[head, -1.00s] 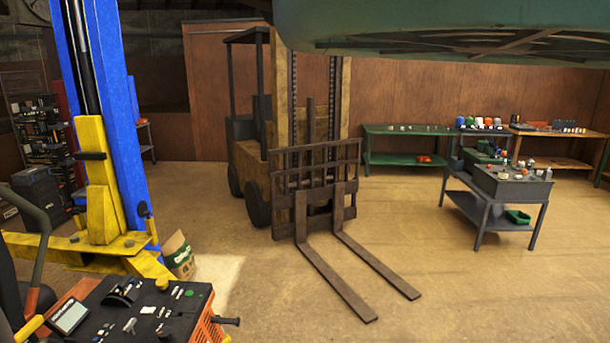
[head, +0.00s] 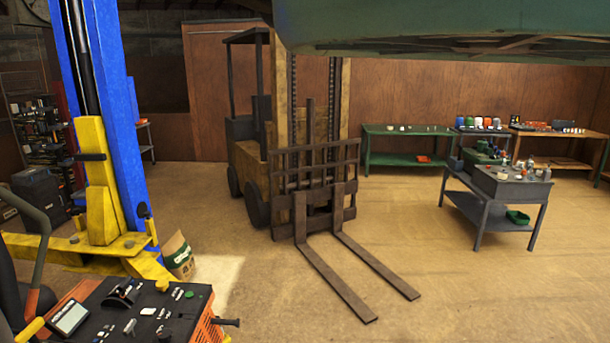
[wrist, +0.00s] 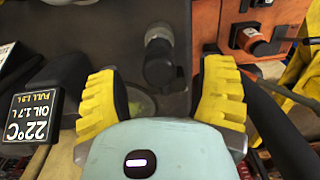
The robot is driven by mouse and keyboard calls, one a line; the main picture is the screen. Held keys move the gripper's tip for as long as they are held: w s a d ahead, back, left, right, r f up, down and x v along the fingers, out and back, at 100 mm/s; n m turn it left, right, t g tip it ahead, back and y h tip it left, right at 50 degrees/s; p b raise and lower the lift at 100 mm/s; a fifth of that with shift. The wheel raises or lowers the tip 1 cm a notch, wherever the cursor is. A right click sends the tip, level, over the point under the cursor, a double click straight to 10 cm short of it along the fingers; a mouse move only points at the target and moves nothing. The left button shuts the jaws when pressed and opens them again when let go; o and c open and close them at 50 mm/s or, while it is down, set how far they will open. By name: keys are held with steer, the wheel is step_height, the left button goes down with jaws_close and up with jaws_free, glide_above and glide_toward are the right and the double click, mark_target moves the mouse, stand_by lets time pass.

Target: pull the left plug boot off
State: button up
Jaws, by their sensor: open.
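My gripper (wrist: 165,95) shows in the wrist view with two yellow ribbed finger pads. It is open, one pad on each side of a dark rounded stub with a grey upper end (wrist: 158,62). The stub sits on a dark panel and is apart from both pads. Whether it is a plug boot I cannot tell. A second dark fitting with an orange body (wrist: 250,40) lies at the upper right, on the orange side. No plug boot is clearly identifiable in the head view, and my gripper does not show there.
A display reading 22°C and oil (wrist: 32,117) lies left of my gripper. The head view shows a control console (head: 150,315), a yellow and blue lift post (head: 105,150), a forklift (head: 310,180) and a grey workbench (head: 500,185). The floor right of the forks is clear.

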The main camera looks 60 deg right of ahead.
step_height(320, 180, up, 4)
steer(key=shift+w+d+r+b, duration=0.1)
steer(key=shift+b, duration=0.3)
steer(key=shift+r, duration=0.35)
steer(key=shift+r, duration=1.5)
stand_by(1.0)
steer(key=shift+f, duration=0.1)
steer(key=shift+w+d+b, duration=0.15)
steer(key=shift+d+b, duration=0.25)
steer(key=shift+b, duration=0.8)
steer(key=w+d+b, duration=0.2)
steer(key=d, duration=1.4)
steer(key=shift+w+b, duration=0.3)
steer(key=shift+w, duration=0.1)
